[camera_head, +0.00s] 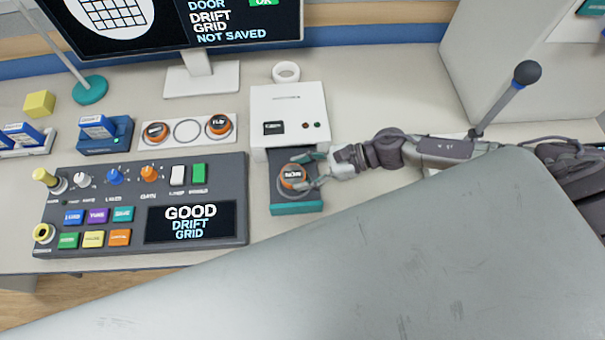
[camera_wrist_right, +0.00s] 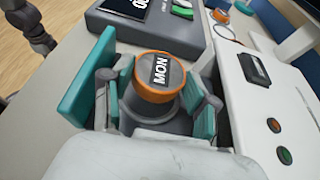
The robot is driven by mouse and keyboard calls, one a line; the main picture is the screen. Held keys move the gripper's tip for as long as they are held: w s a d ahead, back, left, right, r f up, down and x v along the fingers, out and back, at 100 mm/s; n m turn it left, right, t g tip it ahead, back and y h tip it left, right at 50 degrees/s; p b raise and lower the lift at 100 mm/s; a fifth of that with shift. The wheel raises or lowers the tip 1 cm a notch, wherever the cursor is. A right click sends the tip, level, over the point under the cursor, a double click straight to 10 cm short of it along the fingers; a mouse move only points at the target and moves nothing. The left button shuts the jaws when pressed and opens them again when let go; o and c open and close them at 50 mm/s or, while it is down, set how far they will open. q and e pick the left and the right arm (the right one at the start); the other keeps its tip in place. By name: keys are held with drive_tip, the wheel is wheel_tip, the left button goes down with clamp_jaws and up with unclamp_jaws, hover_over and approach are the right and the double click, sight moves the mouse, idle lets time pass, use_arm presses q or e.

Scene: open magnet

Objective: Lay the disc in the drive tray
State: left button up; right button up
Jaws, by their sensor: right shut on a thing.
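The orange disc with a dark label (camera_head: 291,177) is over the drive tray (camera_head: 297,208), a dark drawer with a teal front pulled out of the white drive (camera_head: 290,105). My right gripper (camera_head: 305,172) comes in from the right and is shut on the disc. I cannot tell whether the disc touches the tray floor. My left gripper is not in view.
A white holder strip (camera_head: 187,132) left of the drive carries two orange discs beside an empty ring. A dark control panel (camera_head: 140,250) stands left of the tray. A monitor (camera_head: 200,75) is behind. A large grey surface fills the lower right.

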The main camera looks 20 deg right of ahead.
wheel_tip(320, 180, down, 2)
drive_tip(key=shift+f, duration=0.45)
drive_tip(key=o, duration=1.2)
drive_tip(key=shift+r, duration=0.1)
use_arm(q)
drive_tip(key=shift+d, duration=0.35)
use_arm(e)
drive_tip(key=shift+r, duration=0.1)
drive_tip(key=shift+r, duration=0.2)
drive_tip(key=b+v, duration=0.2)
drive_tip(key=v, duration=0.9)
drive_tip(key=shift+f+b, duration=0.25)
drive_tip(key=shift+b, duration=0.15)
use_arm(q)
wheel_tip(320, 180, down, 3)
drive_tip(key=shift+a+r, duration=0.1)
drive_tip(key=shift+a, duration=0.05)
use_arm(e)
drive_tip(key=shift+s+d+r, duration=0.1)
drive_tip(key=shift+d+r, duration=0.2)
drive_tip(key=shift+d, duration=0.15)
